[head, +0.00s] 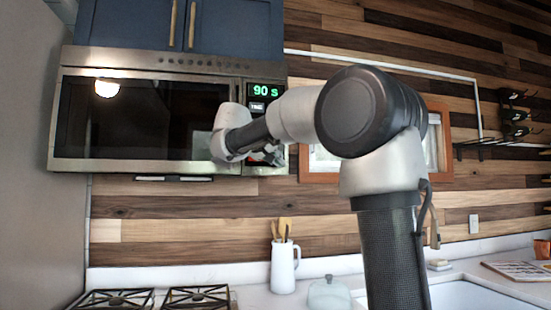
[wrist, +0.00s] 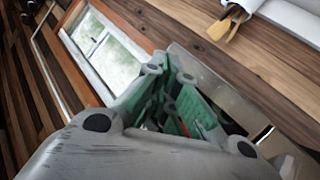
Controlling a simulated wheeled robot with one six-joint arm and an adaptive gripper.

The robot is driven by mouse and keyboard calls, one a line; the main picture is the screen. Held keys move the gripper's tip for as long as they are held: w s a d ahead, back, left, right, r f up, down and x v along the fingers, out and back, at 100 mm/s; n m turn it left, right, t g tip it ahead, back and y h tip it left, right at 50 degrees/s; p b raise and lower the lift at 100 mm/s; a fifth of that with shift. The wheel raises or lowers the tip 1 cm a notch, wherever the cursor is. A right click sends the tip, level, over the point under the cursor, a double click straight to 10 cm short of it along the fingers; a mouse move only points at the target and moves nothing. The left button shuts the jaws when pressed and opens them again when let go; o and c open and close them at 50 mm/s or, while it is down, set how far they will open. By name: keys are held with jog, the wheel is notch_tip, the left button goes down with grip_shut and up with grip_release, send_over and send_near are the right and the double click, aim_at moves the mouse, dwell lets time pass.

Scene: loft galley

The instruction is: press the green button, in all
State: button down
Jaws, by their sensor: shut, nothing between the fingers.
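The microwave (head: 140,120) hangs under blue cabinets in the head view. Its control panel at the right has a lit display (head: 265,91) reading "90 S" in green and a "TIME" button (head: 257,106) below it. My gripper (head: 272,155) is shut and empty, in front of the lower panel. I cannot make out a green button in the head view; my gripper and wrist cover that area. In the wrist view my gripper (wrist: 168,85) has green-looking surfaces around its fingers, with a bit of red between them. I cannot tell whether the fingertips touch the panel.
A window (wrist: 105,50) with a wooden frame is beside the microwave. Below, a white pitcher (head: 284,268) with wooden utensils (head: 284,229) stands on the counter near a lidded dish (head: 329,292) and a gas stove (head: 155,298). A wall rack (head: 512,120) is at right.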

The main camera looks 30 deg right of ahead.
jog(key=shift+w, duration=0.1)
jog(key=shift+w+d, duration=0.1)
jog(key=shift+w, duration=0.2)
